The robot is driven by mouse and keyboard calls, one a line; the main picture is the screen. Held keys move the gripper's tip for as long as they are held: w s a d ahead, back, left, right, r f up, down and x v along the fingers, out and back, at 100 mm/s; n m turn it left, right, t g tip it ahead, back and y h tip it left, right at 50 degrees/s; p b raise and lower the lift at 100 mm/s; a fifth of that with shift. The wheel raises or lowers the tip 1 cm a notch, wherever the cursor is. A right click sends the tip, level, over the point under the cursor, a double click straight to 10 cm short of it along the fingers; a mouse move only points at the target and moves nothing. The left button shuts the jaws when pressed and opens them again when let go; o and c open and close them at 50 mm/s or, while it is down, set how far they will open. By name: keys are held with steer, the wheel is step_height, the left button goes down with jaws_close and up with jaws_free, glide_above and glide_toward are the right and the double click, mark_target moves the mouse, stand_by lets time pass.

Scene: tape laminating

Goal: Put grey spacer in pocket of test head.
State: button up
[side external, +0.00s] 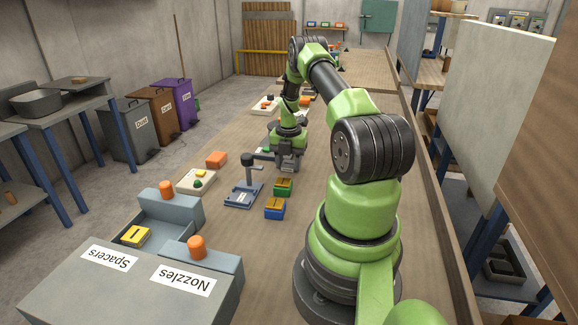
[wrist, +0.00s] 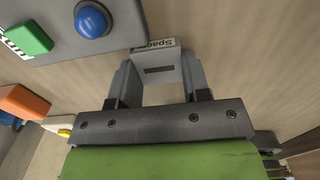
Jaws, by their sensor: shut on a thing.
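My gripper (wrist: 160,85) is shut on the grey spacer (wrist: 158,58), a grey block with a dark slot and a label partly reading "Spac". In the wrist view the spacer sits between both fingers, above the wooden bench. In the side view my gripper (side external: 287,163) is low over the bench, and the spacer cannot be told apart from it. A blue-grey stand (side external: 243,195) with a post and a dark knob is just left of my gripper. It may be the test head, but I cannot tell, and no pocket shows clearly.
A green block (side external: 283,187) and a blue block (side external: 274,210) are in front of my gripper. A Spacers bin (side external: 108,258) holds a yellow piece. A grey panel (wrist: 58,30) with green and blue buttons is upper left in the wrist view. Bench behind these blocks is crowded.

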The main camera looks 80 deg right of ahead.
mark_target(289, 164)
step_height(289, 164, up, 9)
steer(key=w+a+r+m, duration=0.4)
steer(key=w+a+m, duration=0.1)
steer(key=w+a, duration=0.35)
steer(key=a+r+m, duration=0.2)
steer(key=a+m, duration=0.4)
steer(key=a, duration=0.7)
steer(key=a+r+m, duration=0.3)
steer(key=a+m, duration=0.4)
steer(key=a, duration=0.6)
